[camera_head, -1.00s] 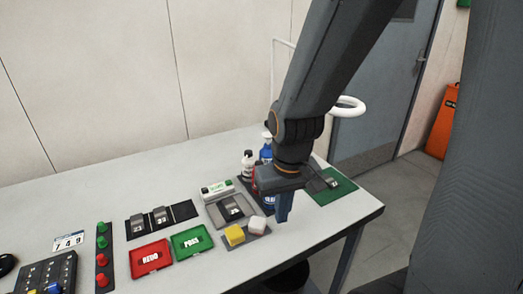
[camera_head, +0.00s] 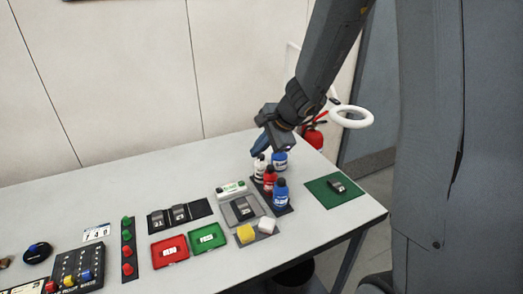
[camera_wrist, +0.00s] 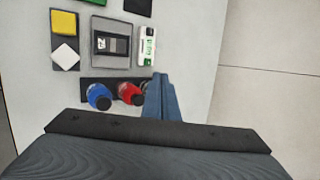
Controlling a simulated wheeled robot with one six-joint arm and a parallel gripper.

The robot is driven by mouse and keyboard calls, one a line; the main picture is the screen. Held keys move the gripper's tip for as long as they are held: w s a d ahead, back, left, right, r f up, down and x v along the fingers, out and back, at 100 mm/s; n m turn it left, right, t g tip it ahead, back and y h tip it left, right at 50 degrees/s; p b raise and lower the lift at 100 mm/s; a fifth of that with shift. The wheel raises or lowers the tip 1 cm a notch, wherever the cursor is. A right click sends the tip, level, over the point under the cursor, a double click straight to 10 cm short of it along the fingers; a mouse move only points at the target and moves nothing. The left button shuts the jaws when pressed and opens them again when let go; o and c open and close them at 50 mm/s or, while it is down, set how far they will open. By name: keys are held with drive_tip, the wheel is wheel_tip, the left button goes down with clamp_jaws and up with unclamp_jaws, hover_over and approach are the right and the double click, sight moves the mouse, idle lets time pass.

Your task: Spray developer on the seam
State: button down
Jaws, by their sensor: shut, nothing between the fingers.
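A row of bottles stands on a dark strip: a white one with a black cap (camera_head: 259,166), a red one (camera_head: 270,178) and a blue one (camera_head: 281,196). I cannot read which is the developer. The wrist view shows the blue bottle (camera_wrist: 97,95) and red bottle (camera_wrist: 130,93); the white one is mostly hidden by my fingers. A dark metal coupon (camera_head: 243,208) lies in a grey tray (camera_head: 233,219); it also shows in the wrist view (camera_wrist: 111,44). My gripper (camera_head: 260,148) is shut and empty, above and behind the white bottle.
A green mat (camera_head: 318,195) holds another coupon (camera_head: 336,186). Yellow (camera_head: 245,234) and white (camera_head: 267,225) blocks, red (camera_head: 168,258) and green (camera_head: 208,245) trays lie in front. A white ring (camera_head: 351,117) is at the right.

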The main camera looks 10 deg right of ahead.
drive_tip(key=w+d+r+m+t+p, duration=0.2)
drive_tip(key=w+m, duration=0.4)
drive_tip(key=w, duration=0.3)
drive_tip(key=shift+d+r+m+t+h, duration=0.3)
drive_tip(key=shift+d+r+m+t, duration=0.1)
drive_tip(key=shift+d+r, duration=0.6)
drive_tip(key=shift+d+f, duration=0.1)
drive_tip(key=shift+f, duration=0.1)
drive_tip(key=b, duration=0.5)
hover_over(263, 157)
wheel_tip(263, 157, down, 6)
drive_tip(key=shift+f, duration=0.15)
wheel_tip(263, 157, down, 2)
drive_tip(key=b, duration=0.3)
drive_tip(key=shift+f, duration=0.15)
drive_tip(key=shift+f+b, duration=0.9)
drive_tip(key=shift+b, duration=0.6)
idle(0.9)
drive_tip(key=shift+s+r, duration=0.1)
idle(0.3)
drive_tip(key=shift+r+p, duration=0.65)
drive_tip(key=shift+r, duration=0.15)
